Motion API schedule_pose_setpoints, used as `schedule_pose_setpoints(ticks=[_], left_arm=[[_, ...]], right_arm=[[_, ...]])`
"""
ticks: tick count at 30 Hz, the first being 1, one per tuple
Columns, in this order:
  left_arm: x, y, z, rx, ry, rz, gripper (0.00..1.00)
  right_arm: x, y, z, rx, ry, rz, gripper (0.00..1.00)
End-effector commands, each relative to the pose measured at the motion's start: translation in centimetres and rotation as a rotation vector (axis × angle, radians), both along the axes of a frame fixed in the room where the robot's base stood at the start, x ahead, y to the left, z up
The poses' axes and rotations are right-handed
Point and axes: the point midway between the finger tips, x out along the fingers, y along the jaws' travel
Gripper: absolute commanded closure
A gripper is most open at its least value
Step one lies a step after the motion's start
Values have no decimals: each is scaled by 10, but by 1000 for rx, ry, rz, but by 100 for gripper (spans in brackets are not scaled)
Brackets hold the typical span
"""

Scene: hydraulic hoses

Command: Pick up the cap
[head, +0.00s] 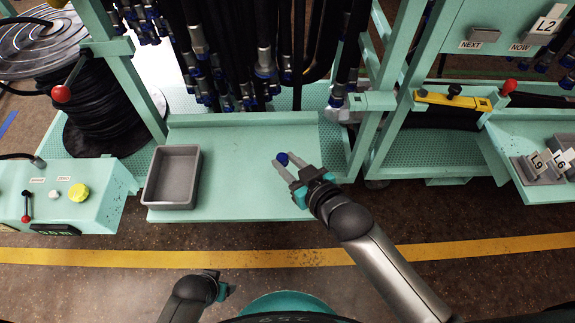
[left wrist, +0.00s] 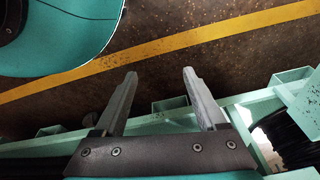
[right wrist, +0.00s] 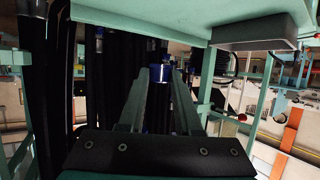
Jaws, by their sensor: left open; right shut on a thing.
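A small blue cap (head: 282,158) is between the fingertips of my right gripper (head: 287,166), over the green shelf (head: 235,150) in the head view. The cap also shows in the right wrist view (right wrist: 159,74), at the tips of the two grey fingers. My right gripper is shut on it. I cannot tell whether the cap touches the shelf. My left gripper (left wrist: 157,84) is open and empty in the left wrist view, with the floor beyond its fingers. In the head view only part of my left arm shows at the bottom, near the robot's base.
A grey bin (head: 172,204) stands on the left of the shelf and looks empty. Black hoses (head: 265,60) with blue-ringed ends hang behind the shelf. A yellow tool (head: 453,100) lies at the right. A control box (head: 70,195) stands at the left. The shelf's middle is clear.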

Motion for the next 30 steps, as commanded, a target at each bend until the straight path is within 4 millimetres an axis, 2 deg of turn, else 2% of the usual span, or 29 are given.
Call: schedule_pose_setpoints(ticks=[3, 15, 21, 30], left_arm=[[-9, 8, -10, 9, 4, -1, 27], [-41, 34, -38, 33, 5, -4, 27], [-53, 42, -43, 40, 5, -4, 27], [-57, 46, -45, 43, 3, -4, 27]], right_arm=[[0, 0, 18, 1, -2, -1, 100], [0, 0, 62, 0, -1, -1, 100], [0, 0, 74, 0, 0, -2, 100], [0, 0, 79, 0, 0, -2, 100]])
